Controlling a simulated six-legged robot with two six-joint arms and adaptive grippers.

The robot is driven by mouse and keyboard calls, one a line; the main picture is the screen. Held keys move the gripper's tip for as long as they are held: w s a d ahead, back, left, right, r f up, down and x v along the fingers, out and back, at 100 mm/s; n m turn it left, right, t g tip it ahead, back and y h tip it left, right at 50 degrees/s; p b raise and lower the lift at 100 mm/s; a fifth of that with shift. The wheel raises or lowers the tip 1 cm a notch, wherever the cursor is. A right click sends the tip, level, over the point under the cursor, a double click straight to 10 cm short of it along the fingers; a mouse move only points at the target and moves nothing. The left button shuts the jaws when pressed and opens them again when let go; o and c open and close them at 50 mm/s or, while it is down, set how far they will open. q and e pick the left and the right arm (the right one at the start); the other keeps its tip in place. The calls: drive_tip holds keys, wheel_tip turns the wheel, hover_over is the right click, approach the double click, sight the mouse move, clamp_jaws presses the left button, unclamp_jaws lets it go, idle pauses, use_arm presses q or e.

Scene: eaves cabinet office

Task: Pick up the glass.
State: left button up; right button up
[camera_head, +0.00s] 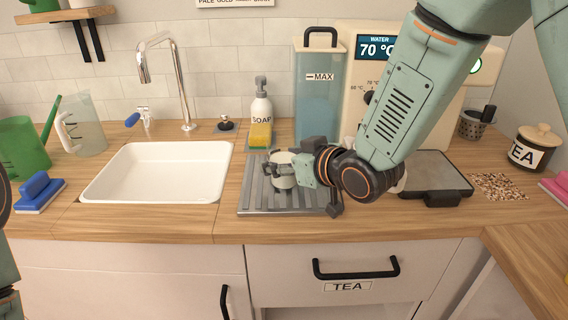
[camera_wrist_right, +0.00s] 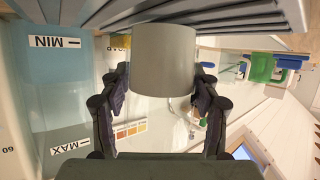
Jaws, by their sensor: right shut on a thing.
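The glass (camera_head: 284,172) is a small pale grey, opaque-looking cylinder over the ribbed metal drying rack (camera_head: 252,197), right of the sink. My right gripper (camera_head: 279,170) comes in from the right and is shut on it. In the right wrist view the glass (camera_wrist_right: 163,58) sits upside down in the picture, between the two fingers of my right gripper (camera_wrist_right: 161,80), with one finger against each side. The rack's slats (camera_wrist_right: 135,12) show right behind its end. I cannot tell whether the glass touches the rack or is just clear of it. My left gripper is not in view.
A white sink (camera_head: 160,172) with a tall tap (camera_head: 183,85) is to the left. A soap bottle (camera_head: 260,105) and a blue water tank (camera_head: 318,95) stand behind the rack. A scale-like tray (camera_head: 435,172) lies right. A clear jug (camera_head: 85,128) stands far left.

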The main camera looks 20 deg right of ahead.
drive_tip(key=shift+r, duration=0.1)
drive_tip(key=shift+c, duration=1.4)
drive_tip(key=shift+w, duration=0.15)
drive_tip(key=shift+c, duration=1)
wheel_tip(320, 180, up, 10)
drive_tip(key=p, duration=0.3)
drive_tip(key=s+a, duration=0.1)
drive_tip(key=s, duration=0.5)
drive_tip(key=shift+a+p, duration=0.4)
wheel_tip(320, 180, up, 2)
drive_tip(key=shift+p, duration=1.05)
